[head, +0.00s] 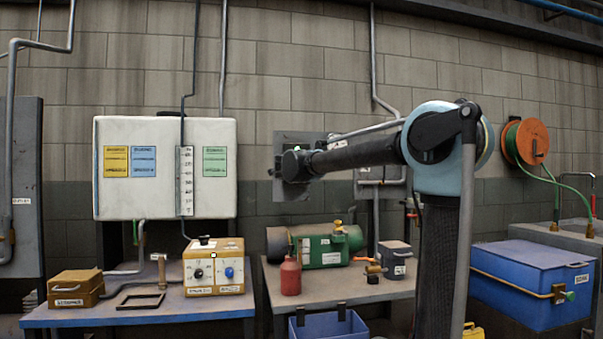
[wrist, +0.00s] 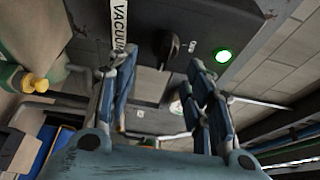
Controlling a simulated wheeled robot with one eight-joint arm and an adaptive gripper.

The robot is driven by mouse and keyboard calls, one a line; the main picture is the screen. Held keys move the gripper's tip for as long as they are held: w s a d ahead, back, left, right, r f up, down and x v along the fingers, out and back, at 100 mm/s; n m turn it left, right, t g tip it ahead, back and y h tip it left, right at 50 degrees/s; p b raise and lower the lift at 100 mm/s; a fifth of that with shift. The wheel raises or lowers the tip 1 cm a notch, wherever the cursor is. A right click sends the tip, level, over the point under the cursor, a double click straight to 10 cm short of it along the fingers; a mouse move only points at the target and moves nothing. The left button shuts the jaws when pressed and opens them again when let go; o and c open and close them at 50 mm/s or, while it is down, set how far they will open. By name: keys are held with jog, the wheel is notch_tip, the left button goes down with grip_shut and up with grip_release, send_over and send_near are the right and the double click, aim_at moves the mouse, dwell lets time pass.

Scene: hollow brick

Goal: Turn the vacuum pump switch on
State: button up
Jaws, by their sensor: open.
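A grey switch panel (head: 290,190) is on the block wall, partly behind my arm in the head view. In the wrist view the dark panel (wrist: 200,22) carries a white label reading VACUUM (wrist: 119,22), a black knob or lever switch (wrist: 169,48) and a lit green lamp (wrist: 223,56). My gripper (wrist: 162,62) is open and empty, its two fingers pointing at the panel. The switch shows between and just beyond the fingertips. I cannot tell whether they touch it. In the head view my arm's end covers part of the panel and the fingers cannot be made out.
A green cylindrical pump (head: 325,246) and a red bottle (head: 290,276) stand on a bench below the panel. A white tank (head: 165,135) hangs left, above a yellow control box (head: 214,270). A blue chest (head: 535,280) is at right. Pipes (head: 376,70) run down the wall near my arm.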

jog(key=s+a, duration=0.1)
jog(key=s, duration=0.7)
jog(key=shift+s, duration=0.3)
jog(key=shift+d, duration=0.1)
